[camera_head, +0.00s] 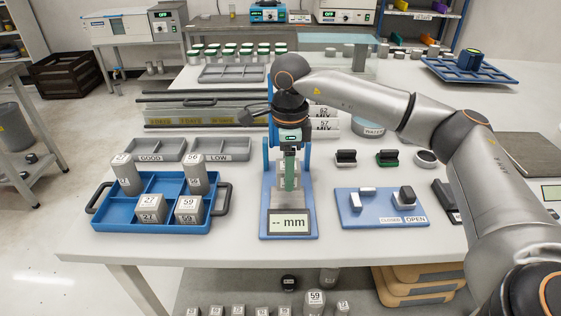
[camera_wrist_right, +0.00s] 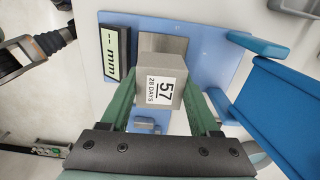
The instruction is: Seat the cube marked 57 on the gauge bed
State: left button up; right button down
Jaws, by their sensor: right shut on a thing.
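The cube marked 57 (camera_wrist_right: 158,84) is grey with a white label that also reads 28 DAYS. My right gripper (camera_head: 290,178) is shut on it, with a green finger on each side. The gauge bed is the grey plate (camera_wrist_right: 164,44) on the blue gauge base (camera_head: 270,205). The cube is over or at this plate; I cannot tell whether it touches. The gauge display (camera_head: 289,223) reads "-- mm". A dark jaw-like part (camera_wrist_right: 48,42), possibly my left gripper, shows at the wrist view's upper left.
A blue tray (camera_head: 150,226) with several marked cubes stands left of the gauge. Grey GOOD (camera_head: 151,156) and LOW (camera_head: 219,157) trays lie behind it. A blue CLOSED/OPEN board (camera_head: 375,219) lies to the right. The gauge's blue upright (camera_wrist_right: 285,105) is close to the gripper.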

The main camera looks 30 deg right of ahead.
aim_at(288, 197)
jog(key=shift+w+d, duration=0.1)
jog(key=shift+w, duration=0.05)
jog(key=shift+f+b, duration=0.65)
jog(key=shift+f, duration=0.05)
jog(key=shift+f+b, duration=0.75)
jog(key=shift+f, duration=0.35)
pick_arm(q)
jog(key=shift+w+d+f+h, duration=0.3)
jog(key=shift+w+d+f, duration=0.1)
jog(key=shift+d+f, duration=0.4)
jog(key=shift+s+f, duration=0.2)
jog(key=shift+s, duration=0.1)
pick_arm(e)
jog(key=shift+f, duration=0.25)
pick_arm(q)
jog(key=shift+f, duration=0.1)
pick_arm(e)
jog(key=shift+f, duration=0.15)
pick_arm(q)
jog(key=shift+w+r, duration=0.25)
jog(key=shift+f, duration=0.1)
pick_arm(e)
jog(key=shift+f, duration=0.25)
